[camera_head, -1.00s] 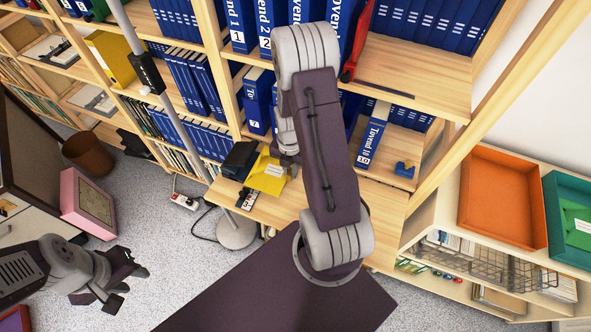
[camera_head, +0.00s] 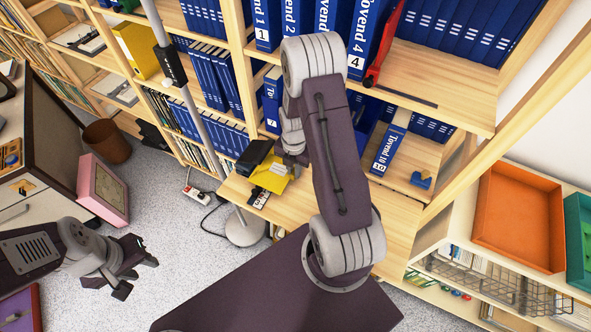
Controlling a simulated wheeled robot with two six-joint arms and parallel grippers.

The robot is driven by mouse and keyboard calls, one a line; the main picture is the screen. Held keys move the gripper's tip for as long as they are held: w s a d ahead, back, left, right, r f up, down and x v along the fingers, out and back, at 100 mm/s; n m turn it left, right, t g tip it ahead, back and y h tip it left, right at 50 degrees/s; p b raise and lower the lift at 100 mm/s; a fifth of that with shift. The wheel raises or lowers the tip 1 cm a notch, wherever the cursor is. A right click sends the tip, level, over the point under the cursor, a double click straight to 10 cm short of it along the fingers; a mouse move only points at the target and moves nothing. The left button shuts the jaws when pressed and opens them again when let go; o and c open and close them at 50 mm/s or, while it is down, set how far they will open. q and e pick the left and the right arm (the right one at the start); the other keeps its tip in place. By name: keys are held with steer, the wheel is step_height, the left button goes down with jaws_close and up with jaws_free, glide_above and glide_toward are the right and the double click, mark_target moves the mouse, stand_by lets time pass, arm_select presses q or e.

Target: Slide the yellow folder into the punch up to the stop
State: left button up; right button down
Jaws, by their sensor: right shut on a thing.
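The yellow folder (camera_head: 267,180) is on the wooden desk shelf in front of the blue binders, with a pale label on it. The black punch (camera_head: 252,158) stands at its left, against the folder's edge. I cannot tell how far the folder is inside the punch. My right gripper (camera_head: 291,160) is shut on the folder at its far right side, partly hidden by my own arm. My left gripper (camera_head: 137,276) is open and empty, low over the floor at the left, far from the folder.
A lamp pole on a round base (camera_head: 244,228) stands just left of the desk shelf (camera_head: 395,215). A small black-and-white device (camera_head: 258,197) lies in front of the folder. A brown bin (camera_head: 107,142) and pink framed piece (camera_head: 103,189) are at left. An orange tray (camera_head: 519,218) is at right.

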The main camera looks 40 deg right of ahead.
mark_target(286, 172)
steer(key=shift+w+a, duration=0.3)
steer(key=shift+w, duration=0.25)
steer(key=shift+w+a, duration=0.25)
steer(key=shift+w, duration=0.25)
steer(key=shift+w+a, duration=0.15)
steer(key=shift+w, duration=0.15)
steer(key=shift+a, duration=0.1)
steer(key=c, duration=1.3)
jaws_free()
steer(key=shift+c, duration=0.2)
steer(key=shift+p, duration=0.3)
step_height(286, 172, up, 7)
steer(key=p, duration=0.6)
